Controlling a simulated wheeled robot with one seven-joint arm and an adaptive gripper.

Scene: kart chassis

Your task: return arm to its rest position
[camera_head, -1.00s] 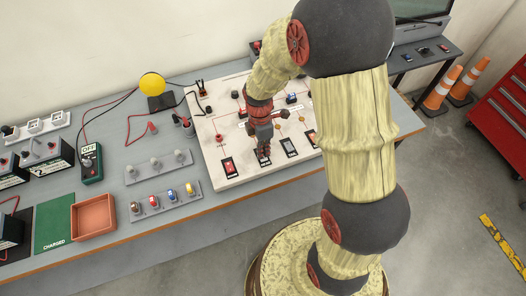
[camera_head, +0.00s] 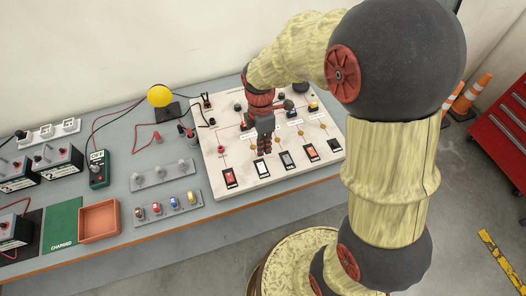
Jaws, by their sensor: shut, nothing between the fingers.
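My gripper (camera_head: 263,146) hangs pointing down over the white switch board (camera_head: 213,181) on the grey workbench. Its dark fingers are shut with nothing held. The fingertips are a little behind the row of rocker switches at the board's front edge. I cannot tell how high above the board they are. My arm rises from the round base at the bottom and bends over the bench from the right, hiding the right part of the scene.
Orange cones (camera_head: 471,93) and a red cabinet (camera_head: 503,125) stand at right. Open floor lies in front.

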